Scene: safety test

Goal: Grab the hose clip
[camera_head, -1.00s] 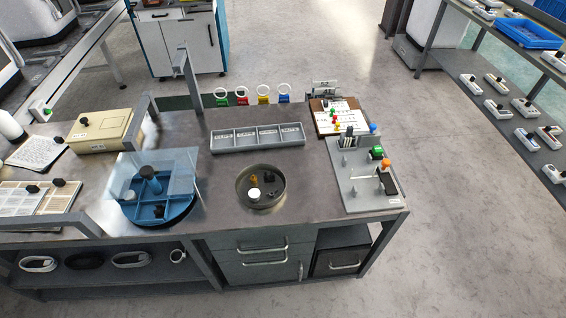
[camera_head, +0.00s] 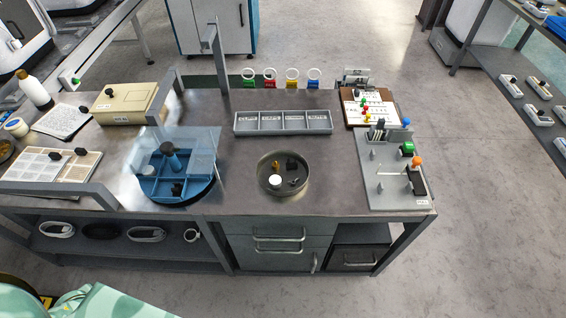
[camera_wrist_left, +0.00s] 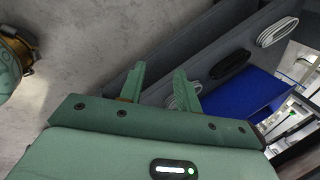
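I cannot say for sure which small part is the hose clip. A round dark tray (camera_head: 283,192) on the bench holds a white disc (camera_head: 275,181), an orange-yellow piece (camera_head: 276,165) and small black parts (camera_head: 292,165). A blue divided turntable (camera_head: 150,188) under a clear cover holds dark pieces. My left gripper (camera_wrist_left: 158,78) shows in the left wrist view with its fingers apart and nothing between them. It is near the bench's lower shelf, with coiled hoses beyond it. My right gripper is not in view.
A grey four-slot bin (camera_head: 283,131) stands behind the round tray. A grey fixture board (camera_head: 385,190) is at the bench's right end. A beige box (camera_head: 125,104) and metal posts (camera_head: 216,75) stand at left. Coiled hoses (camera_head: 147,234) lie on the lower shelf.

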